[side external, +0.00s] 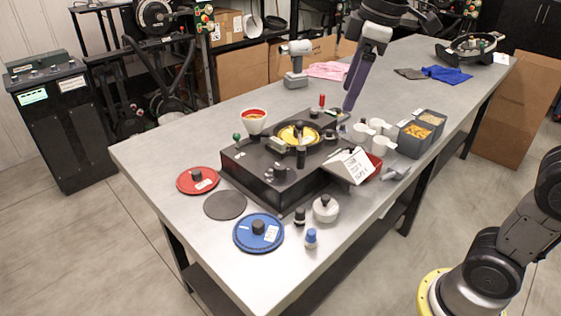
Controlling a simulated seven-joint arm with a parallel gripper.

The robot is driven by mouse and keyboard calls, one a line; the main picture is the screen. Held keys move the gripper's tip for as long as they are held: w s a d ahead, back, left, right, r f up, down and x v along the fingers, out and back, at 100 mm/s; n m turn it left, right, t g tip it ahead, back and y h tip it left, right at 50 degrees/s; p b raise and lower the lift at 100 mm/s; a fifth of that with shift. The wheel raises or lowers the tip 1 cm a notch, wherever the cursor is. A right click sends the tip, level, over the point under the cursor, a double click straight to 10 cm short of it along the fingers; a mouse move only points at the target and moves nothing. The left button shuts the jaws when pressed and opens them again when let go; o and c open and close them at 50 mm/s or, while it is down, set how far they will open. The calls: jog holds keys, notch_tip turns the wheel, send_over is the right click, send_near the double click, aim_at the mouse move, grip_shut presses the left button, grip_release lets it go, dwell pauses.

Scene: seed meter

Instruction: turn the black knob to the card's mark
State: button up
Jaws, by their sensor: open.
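The seed meter is a dark box (257,178) on the grey table, with a round black and yellow disc (293,133) on top. A black knob (280,171) sits on the box's front left part; its pointing direction is too small to read.
Red (198,180) and blue (258,232) lidded discs and a dark flat disc (225,205) lie at the front left. Small bottles (311,238) stand in front. Grey bins (415,138) stand at right. The table's left end is clear.

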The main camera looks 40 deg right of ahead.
jog(key=w+a+f+n+g, duration=0.1)
jog(key=w+f+g, duration=0.15)
jog(key=w, duration=0.75)
send_over(280, 166)
notch_tip(280, 166, down, 6)
jog(key=shift+n+g, duration=0.25)
jog(key=shift+n, duration=0.05)
notch_tip(280, 166, down, 14)
jog(key=shift+f, duration=0.25)
grip_shut()
